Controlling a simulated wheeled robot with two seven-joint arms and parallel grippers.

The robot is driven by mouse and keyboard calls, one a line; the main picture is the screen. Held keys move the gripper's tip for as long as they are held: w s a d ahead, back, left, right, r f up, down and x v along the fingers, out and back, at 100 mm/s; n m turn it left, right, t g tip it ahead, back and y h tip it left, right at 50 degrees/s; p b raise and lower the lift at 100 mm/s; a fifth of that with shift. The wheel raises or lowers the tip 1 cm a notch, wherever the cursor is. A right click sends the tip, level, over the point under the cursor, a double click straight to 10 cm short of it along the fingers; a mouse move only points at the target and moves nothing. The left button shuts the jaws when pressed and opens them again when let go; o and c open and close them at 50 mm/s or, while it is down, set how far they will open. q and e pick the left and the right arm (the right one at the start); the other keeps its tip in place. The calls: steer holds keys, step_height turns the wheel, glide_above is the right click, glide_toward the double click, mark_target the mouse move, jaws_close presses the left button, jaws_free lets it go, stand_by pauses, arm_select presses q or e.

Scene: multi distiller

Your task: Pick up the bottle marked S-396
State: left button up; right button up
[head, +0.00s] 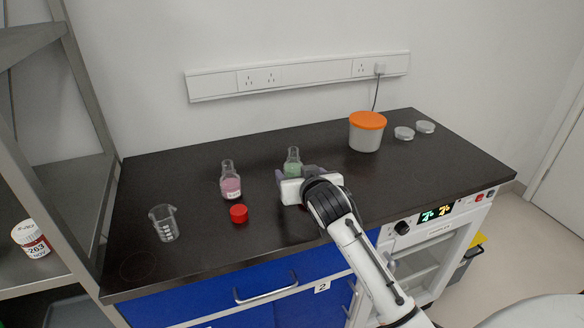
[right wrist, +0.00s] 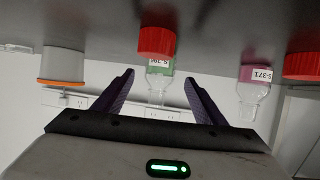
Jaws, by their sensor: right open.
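The bottle marked S-396 (head: 292,168) is a small clear flask with green contents, upright on the dark bench. My right gripper (head: 297,177) is open and empty, just in front of the bottle. In the right wrist view the bottle stands beyond and between the two spread purple fingers (right wrist: 158,83); I see no contact. The gripper hides the bottle's lower part in the head view. My left gripper is not in view.
A pink flask marked S-371 (head: 230,183) stands to the left, with a red cap (head: 239,213) near it. A beaker (head: 164,222) is farther left. An orange-lidded tub (head: 366,132) and two clear dishes (head: 404,133) are at the right. A metal shelf rack (head: 84,95) borders the left.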

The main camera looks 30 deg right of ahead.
mark_target(296, 171)
steer(key=shift+x, duration=2.95)
steer(key=shift+r, duration=0.15)
steer(key=c, duration=1.3)
